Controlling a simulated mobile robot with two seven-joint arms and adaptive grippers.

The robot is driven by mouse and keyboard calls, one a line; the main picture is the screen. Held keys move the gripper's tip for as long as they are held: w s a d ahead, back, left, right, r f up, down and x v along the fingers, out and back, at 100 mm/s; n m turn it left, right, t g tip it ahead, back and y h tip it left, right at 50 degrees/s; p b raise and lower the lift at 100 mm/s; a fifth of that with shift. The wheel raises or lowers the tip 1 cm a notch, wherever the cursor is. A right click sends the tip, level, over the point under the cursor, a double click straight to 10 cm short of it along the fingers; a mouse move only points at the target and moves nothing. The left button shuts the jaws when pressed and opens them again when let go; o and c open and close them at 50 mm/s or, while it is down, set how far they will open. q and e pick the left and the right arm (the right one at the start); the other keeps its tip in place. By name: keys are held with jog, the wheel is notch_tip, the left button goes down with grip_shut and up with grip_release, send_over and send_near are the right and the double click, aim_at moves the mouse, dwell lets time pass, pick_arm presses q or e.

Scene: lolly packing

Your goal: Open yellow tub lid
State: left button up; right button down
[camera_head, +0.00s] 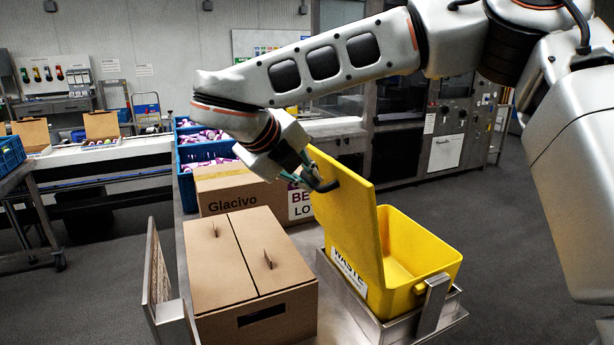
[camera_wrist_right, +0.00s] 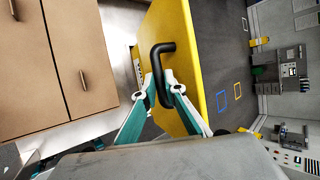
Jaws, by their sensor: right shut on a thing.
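The yellow tub (camera_head: 420,250) stands in a metal holder at the right of the table, with a WASTE label on its front. Its yellow lid (camera_head: 350,205) is raised, tilted up on edge at the tub's left side, and part of the empty-looking inside shows. My right gripper (camera_head: 318,180) is shut on the black lid handle (camera_head: 328,186). In the right wrist view the gripper's fingertips (camera_wrist_right: 163,92) close around the handle (camera_wrist_right: 157,62), with the yellow lid (camera_wrist_right: 185,30) behind it. My left gripper is not in view.
A closed brown carton (camera_head: 245,270) stands left of the tub, close beside it. Behind it are a Glacivo box (camera_head: 235,188) and blue crates (camera_head: 190,155) of purple-wrapped items. A metal bracket (camera_head: 158,275) stands at the table's front left. Grey floor is open at the right.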

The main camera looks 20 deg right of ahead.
jog(key=shift+s+d+f, duration=0.2)
jog(key=shift+s+f, duration=0.05)
jog(key=shift+f, duration=0.3)
jog(key=c, duration=2.1)
grip_release()
jog(key=shift+d, duration=0.1)
jog(key=shift+w+d, duration=0.2)
jog(key=shift+w, duration=0.05)
jog(key=shift+s+a+r, duration=0.1)
jog(key=shift+a+r, duration=0.3)
jog(key=shift+a, duration=0.05)
jog(key=v, duration=1.1)
jog(key=shift+a+r, duration=0.1)
